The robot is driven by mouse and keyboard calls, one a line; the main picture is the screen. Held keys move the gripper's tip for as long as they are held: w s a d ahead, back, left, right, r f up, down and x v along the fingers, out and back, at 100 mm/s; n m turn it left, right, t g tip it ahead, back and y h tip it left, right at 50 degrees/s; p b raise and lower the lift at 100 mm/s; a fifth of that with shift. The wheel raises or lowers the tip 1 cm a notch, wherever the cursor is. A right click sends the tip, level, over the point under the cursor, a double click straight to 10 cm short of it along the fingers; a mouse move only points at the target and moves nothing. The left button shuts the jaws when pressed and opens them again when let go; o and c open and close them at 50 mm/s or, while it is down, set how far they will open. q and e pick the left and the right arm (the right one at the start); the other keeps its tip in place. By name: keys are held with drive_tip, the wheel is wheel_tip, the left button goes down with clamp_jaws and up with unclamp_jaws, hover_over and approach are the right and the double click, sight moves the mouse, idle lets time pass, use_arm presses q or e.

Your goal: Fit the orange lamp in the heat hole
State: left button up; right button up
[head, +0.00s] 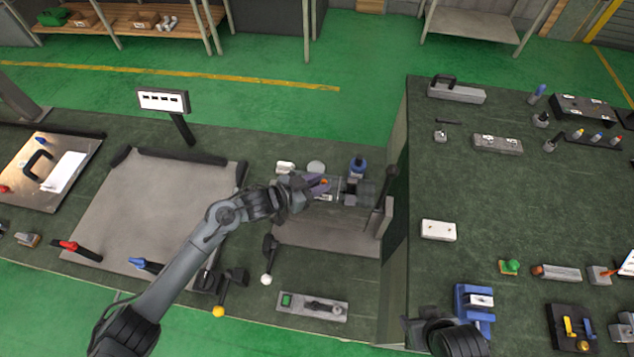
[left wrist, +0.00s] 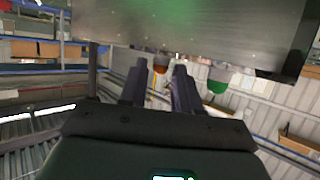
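The orange lamp (head: 324,182) is a small orange spot at the tip of my left gripper (head: 316,184), at the left end of the grey fixture (head: 345,191). In the left wrist view, my left gripper (left wrist: 160,72) has its two dark fingers apart. The orange lamp (left wrist: 160,68) shows between them, near the edge of a metal plate (left wrist: 190,25), with a gap on each side. I cannot tell whether it is seated in the plate. The heat hole cannot be made out.
A green lamp (left wrist: 217,86) sticks out from the plate beside the fingers. A blue knob (head: 358,166) stands behind the fixture. A black lever with a white ball (head: 267,279) stands in front. The right-hand bench (head: 480,195) holds several parts.

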use_arm(q)
drive_tip(key=shift+o, duration=1.1)
drive_tip(key=b+v, duration=0.1)
drive_tip(key=v, duration=0.9)
drive_tip(key=shift+s+a+r, duration=0.2)
drive_tip(key=shift+a, duration=0.1)
